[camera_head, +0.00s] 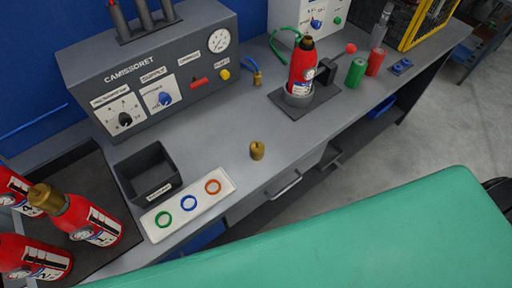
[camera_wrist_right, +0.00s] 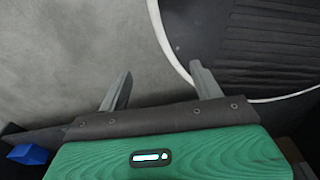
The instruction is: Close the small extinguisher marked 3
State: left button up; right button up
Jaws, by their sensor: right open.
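A small red extinguisher (camera_head: 301,70) stands upright in a round grey holder on a dark plate (camera_head: 291,108) in the head view. A brass fitting (camera_head: 308,43) shows on its top; its label number is too small to read surely. A loose brass cap (camera_head: 257,150) stands on the bench in front of it, to the left. My right gripper (camera_wrist_right: 160,86) shows only in its wrist view, open and empty, with grey floor and a dark round thing with a white rim beyond it. My left gripper is not in view.
Several red extinguishers (camera_head: 96,224) are at the lower left. A grey box (camera_head: 148,174) and a white strip with three coloured rings (camera_head: 225,183) lie beside the test console (camera_head: 140,75). Green (camera_head: 355,73) and red (camera_head: 375,62) cylinders stand right of the holder.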

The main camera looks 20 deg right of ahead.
jog(key=w+a+r+t, duration=0.1)
jog(key=w+a+r, duration=0.1)
jog(key=w+r, duration=0.7)
jog(key=w+a+r, duration=0.2)
jog(key=w+r, duration=0.8)
jog(key=w+a+r+n+t+y+p, duration=0.1)
jog(key=w+a+r+n, duration=0.15)
jog(key=r, duration=1.35)
jog(key=w+a+r+n+t+y+p, duration=0.1)
jog(key=w+a+r, duration=0.15)
jog(key=r, duration=1.35)
jog(key=w+a+r+n+y, duration=0.2)
jog(key=w+a+r+n, duration=0.25)
jog(key=a+n, duration=0.2)
notch_tip(320, 180, up, 9)
jog(key=n+g+h, duration=0.4)
jog(key=n, duration=0.9)
send_over(257, 141)
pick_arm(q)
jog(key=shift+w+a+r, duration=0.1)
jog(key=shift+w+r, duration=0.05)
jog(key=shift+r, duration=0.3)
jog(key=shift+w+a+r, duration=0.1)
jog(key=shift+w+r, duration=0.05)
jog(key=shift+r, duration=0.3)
pick_arm(e)
jog(key=shift+f, duration=0.2)
